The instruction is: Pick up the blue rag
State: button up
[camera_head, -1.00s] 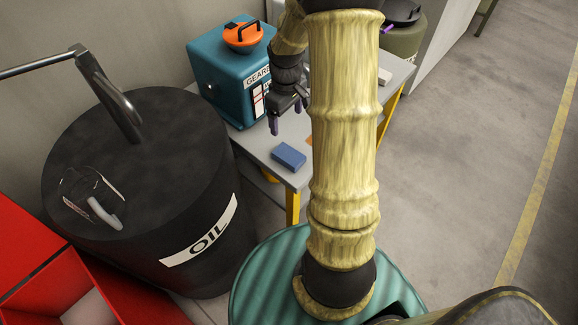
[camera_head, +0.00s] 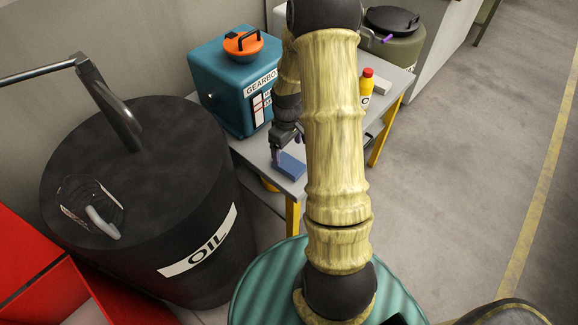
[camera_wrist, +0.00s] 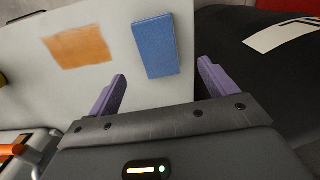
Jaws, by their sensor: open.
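The blue rag (camera_head: 291,166) is a flat, folded-looking block lying on the grey table (camera_head: 252,150) near its front corner. In the wrist view the blue rag (camera_wrist: 156,46) lies ahead of and between the two purple fingertips. My gripper (camera_head: 283,151) is at the rag's far left side in the head view, pointing down. My gripper (camera_wrist: 160,88) is open in the wrist view, with nothing between its fingers. The height between fingertips and rag is hard to tell.
A teal gearbox (camera_head: 226,95) with an orange cap stands behind. An orange patch (camera_wrist: 78,47) lies beside the rag. A black oil drum (camera_head: 150,230) stands left of the table.

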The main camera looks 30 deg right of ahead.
aim_at(289, 163)
jog(key=shift+f, duration=1.5)
jog(key=shift+s+d+f, duration=0.1)
jog(key=shift+f, duration=1.2)
jog(key=shift+d+f, duration=0.1)
jog(key=shift+f, duration=1.2)
jog(key=c, duration=1.1)
jog(key=shift+r, duration=0.1)
